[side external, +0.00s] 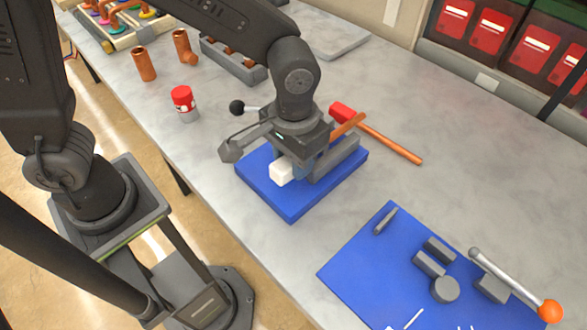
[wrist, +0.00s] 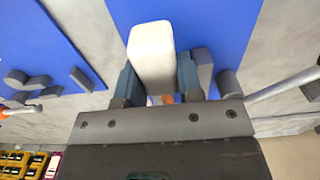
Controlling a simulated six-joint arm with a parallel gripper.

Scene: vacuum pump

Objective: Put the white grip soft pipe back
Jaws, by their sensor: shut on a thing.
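The white grip (side external: 281,170) is a small white block. It sits low at my gripper, over the blue base (side external: 293,207), in the side view. In the wrist view the white grip (wrist: 152,52) lies between the two blue-grey fingers of my gripper (wrist: 158,82), which is shut on it. A small orange patch shows between the fingers behind the grip; the rest of the pipe is hidden. My gripper (side external: 297,165) covers much of the grey parts on the base. I cannot tell whether the grip touches the base.
A hammer with a red head (side external: 341,111) lies behind my gripper. A black-knobbed lever (side external: 238,107) is at its left. A blue mat (side external: 350,275) with several grey parts and an orange-knobbed lever (side external: 549,311) lies front right. A red-topped can (side external: 183,98) and copper pipes (side external: 144,64) stand back left.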

